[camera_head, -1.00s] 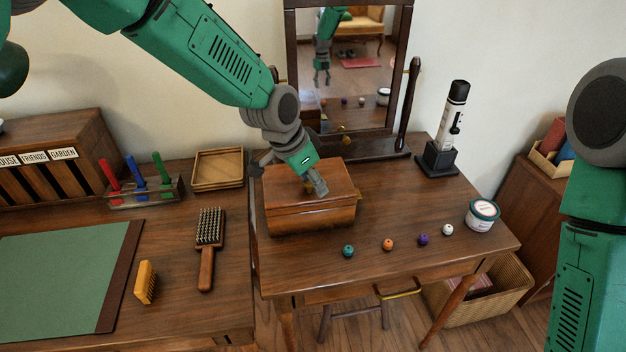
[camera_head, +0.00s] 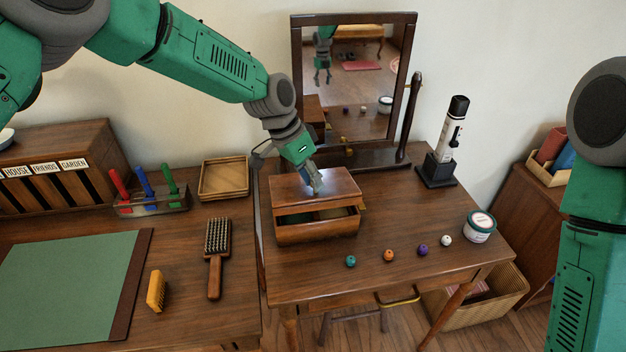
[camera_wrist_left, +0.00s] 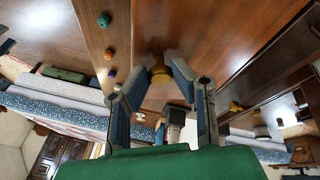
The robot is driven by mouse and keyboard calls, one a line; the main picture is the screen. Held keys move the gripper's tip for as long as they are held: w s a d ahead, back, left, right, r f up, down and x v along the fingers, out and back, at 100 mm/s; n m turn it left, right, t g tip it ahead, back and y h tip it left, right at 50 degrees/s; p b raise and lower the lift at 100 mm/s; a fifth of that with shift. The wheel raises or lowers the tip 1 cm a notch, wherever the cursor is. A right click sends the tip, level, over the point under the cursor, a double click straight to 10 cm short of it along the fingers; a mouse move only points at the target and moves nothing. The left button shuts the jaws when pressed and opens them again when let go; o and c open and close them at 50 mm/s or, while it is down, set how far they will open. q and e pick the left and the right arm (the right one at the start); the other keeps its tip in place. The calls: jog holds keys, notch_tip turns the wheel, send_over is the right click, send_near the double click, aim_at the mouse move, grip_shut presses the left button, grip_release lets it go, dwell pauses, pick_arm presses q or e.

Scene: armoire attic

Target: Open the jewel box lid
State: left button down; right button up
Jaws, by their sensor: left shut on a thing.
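The brown wooden jewel box (camera_head: 320,232) stands on the dressing table below the mirror. My left gripper (camera_head: 315,188) is at the lid's front part from above. In the left wrist view, the left gripper's fingers (camera_wrist_left: 160,78) are closed around a brass knob (camera_wrist_left: 159,69) on the lid. My right arm stands at the right edge of the head view, and its gripper is out of frame.
A tilting mirror (camera_head: 352,85) stands behind the box, with a black-and-white device on a stand (camera_head: 447,145) to its right. Several beads, such as the teal one (camera_head: 350,261), and a round tin (camera_head: 480,226) lie along the front. A hairbrush (camera_head: 217,255) lies left.

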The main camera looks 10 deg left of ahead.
pick_arm(q)
jog(key=shift+w+a+r+p, duration=0.25)
jog(key=shift+w+r, duration=0.2)
jog(key=shift+w, duration=0.1)
jog(key=shift+w+a+r+p, duration=0.2)
jog(key=shift+w+r, duration=0.25)
jog(key=shift+w, duration=0.05)
jog(key=shift+w+a+r, duration=0.15)
jog(key=shift+w+r, duration=0.15)
jog(key=shift+w, duration=0.2)
jog(key=shift+w+a+r, duration=0.1)
jog(key=shift+w+r, duration=0.15)
jog(key=shift+w, duration=0.2)
